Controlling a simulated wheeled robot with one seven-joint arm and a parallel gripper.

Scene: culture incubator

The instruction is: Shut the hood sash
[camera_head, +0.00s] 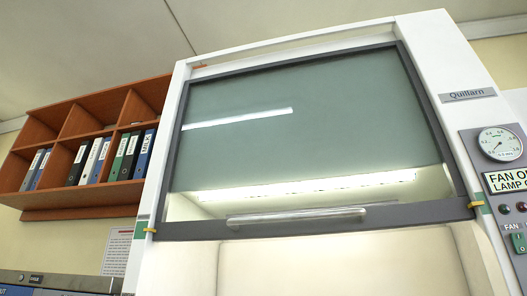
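The fume hood's sash (300,120) is a grey-framed, greenish glass pane in the white hood body (455,65). It fills the upper middle of the head view. A clear or pale horizontal bar handle (296,217) runs along its dark bottom rail (410,214). Below the rail the hood stands open, and its pale lit interior (340,265) shows. The lower end of the opening is outside the picture. My gripper is not in view.
Small yellow tabs sit at the rail's left end (150,230) and right end (476,204). A control panel with a gauge (500,144) is at right. A wooden shelf (78,197) with binders hangs at left, above grey equipment (60,282).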

